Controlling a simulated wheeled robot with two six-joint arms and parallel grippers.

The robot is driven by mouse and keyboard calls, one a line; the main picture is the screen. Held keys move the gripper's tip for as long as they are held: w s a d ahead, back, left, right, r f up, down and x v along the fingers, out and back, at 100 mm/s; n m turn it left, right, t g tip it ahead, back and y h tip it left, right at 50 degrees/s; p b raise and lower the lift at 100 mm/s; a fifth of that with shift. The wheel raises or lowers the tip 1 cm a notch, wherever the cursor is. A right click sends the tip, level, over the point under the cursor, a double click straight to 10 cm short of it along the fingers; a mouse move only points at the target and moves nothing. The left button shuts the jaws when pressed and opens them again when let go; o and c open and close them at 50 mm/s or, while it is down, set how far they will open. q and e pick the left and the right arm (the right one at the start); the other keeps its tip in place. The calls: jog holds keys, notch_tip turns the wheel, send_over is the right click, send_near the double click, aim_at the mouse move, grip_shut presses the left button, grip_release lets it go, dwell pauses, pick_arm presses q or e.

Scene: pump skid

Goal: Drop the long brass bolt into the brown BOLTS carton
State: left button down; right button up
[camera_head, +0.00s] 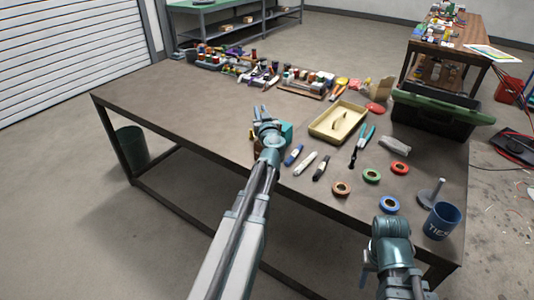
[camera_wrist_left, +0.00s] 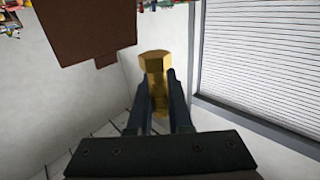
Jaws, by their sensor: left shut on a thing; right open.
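The long brass bolt (camera_wrist_left: 155,75) shows its yellow hex head in the left wrist view, gripped between the two dark fingers of my left gripper (camera_wrist_left: 157,100).
The workbench (camera_head: 190,110) is bare at its left. Pens, tape rolls, a yellow tray (camera_head: 350,112), a blue mug (camera_head: 442,221) and a dark toolbox (camera_head: 433,116) fill the right. Small goods line the back.

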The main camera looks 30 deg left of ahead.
pick_arm(q)
notch_tip(320, 180, down, 3)
jog(key=shift+r+b, duration=0.1)
jog(key=shift+b, duration=0.85)
jog(key=c, duration=0.8)
grip_release()
jog(key=shift+o, duration=0.2)
jog(key=v, duration=1.3)
jog(key=shift+s+d, duration=0.25)
jog(key=shift+d, duration=0.05)
